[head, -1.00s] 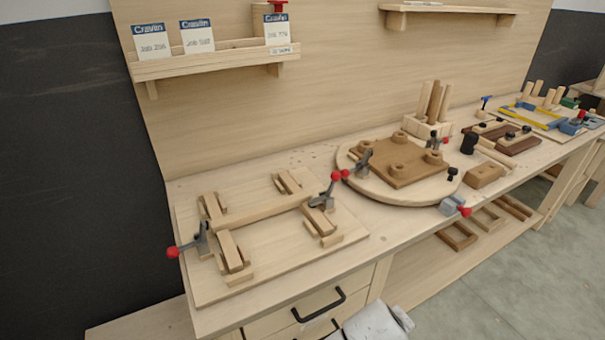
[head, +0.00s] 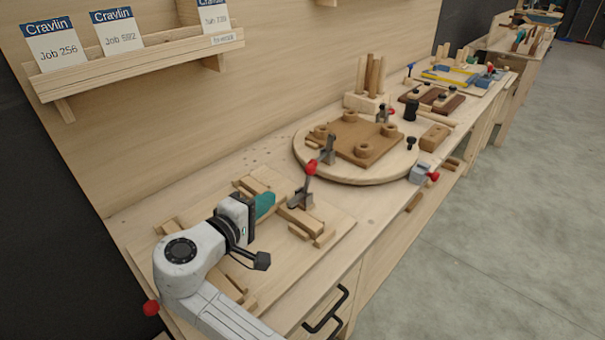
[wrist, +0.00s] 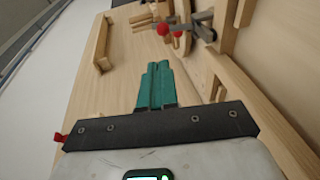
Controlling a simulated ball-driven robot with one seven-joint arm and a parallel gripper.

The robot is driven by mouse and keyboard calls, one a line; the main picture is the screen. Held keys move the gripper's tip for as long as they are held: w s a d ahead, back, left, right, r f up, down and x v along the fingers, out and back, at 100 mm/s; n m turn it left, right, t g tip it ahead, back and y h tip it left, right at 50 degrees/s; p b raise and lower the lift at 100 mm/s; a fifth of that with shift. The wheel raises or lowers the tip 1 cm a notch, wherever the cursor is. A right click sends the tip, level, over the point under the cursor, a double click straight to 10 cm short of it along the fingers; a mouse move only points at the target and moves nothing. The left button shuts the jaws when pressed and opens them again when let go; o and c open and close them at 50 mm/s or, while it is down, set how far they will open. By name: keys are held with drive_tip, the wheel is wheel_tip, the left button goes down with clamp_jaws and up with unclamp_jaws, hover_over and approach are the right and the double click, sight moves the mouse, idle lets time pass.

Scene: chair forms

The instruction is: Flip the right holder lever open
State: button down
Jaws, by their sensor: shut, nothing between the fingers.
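The right holder (head: 300,198) is a grey metal clamp on the right side of the wooden frame jig. Its lever rises to a red knob (head: 311,168), which overlaps the turntable clamp behind it. My gripper (head: 266,202) has teal fingers held together, empty, just left of the right holder and over the jig. In the wrist view my gripper (wrist: 156,66) points up the picture; a red knob (wrist: 163,29) lies beyond the fingertips, apart from them, with grey clamp metal to its right. The left holder's red knob (head: 151,308) shows beside my arm; my arm hides much of the jig.
A round turntable (head: 310,172) with a brown block form stands behind and right of the jig. A red-knobbed grey clamp (head: 422,174) sits at the bench edge. A card shelf (head: 140,62) hangs above. A drawer handle (head: 325,312) juts out at the front.

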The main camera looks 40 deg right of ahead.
drive_tip(key=d, duration=0.2)
drive_tip(key=p, duration=0.3)
approach(307, 171)
drive_tip(key=x, duration=0.7)
drive_tip(key=shift+s, duration=0.15)
drive_tip(key=shift+r, duration=0.1)
